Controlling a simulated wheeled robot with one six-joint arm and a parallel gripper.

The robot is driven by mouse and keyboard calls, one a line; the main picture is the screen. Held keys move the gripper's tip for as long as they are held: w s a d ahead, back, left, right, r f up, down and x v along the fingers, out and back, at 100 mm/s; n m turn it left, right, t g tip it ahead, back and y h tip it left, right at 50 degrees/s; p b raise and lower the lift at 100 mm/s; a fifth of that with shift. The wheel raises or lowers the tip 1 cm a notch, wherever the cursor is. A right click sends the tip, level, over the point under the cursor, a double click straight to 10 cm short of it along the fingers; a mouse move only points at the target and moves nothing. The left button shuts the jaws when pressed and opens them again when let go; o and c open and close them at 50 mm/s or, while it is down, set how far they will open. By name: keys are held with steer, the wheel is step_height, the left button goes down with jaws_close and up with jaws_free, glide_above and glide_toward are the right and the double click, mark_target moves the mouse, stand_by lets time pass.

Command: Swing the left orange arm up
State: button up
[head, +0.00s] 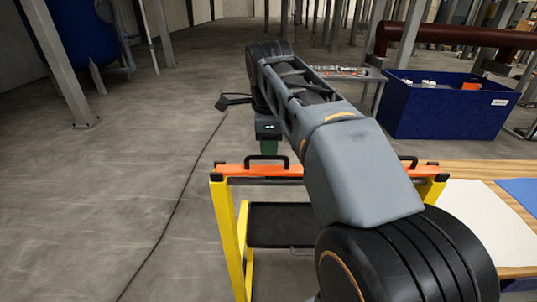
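An orange bar (262,171) lies level across the top of a yellow frame (229,235), with a black handle (268,160) on its left part. A second black handle (408,161) and more orange show at the right. My arm hides the middle, so I cannot tell whether this is one bar or two separate orange arms. My arm reaches over the frame, and its end (267,135) hangs down just behind the left handle in the picture. It carries small green lights. Its fingers are not clear, and I see nothing held. I cannot tell whether it touches the handle.
A dark panel (280,225) sits low inside the frame. A wooden table (470,168) with white and blue sheets stands at right. A blue bin (440,115) stands behind it. A black cable (178,205) crosses the floor at left. Open floor lies left of the frame.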

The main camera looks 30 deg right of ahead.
mark_target(269, 157)
steer(key=shift+w+d+f, duration=0.1)
steer(key=shift+w+f, duration=0.1)
steer(key=shift+f, duration=0.85)
steer(key=shift+w+d+f, duration=0.1)
steer(key=shift+w+f, duration=0.05)
steer(key=shift+f, duration=0.85)
steer(key=shift+c, duration=0.2)
jaws_close()
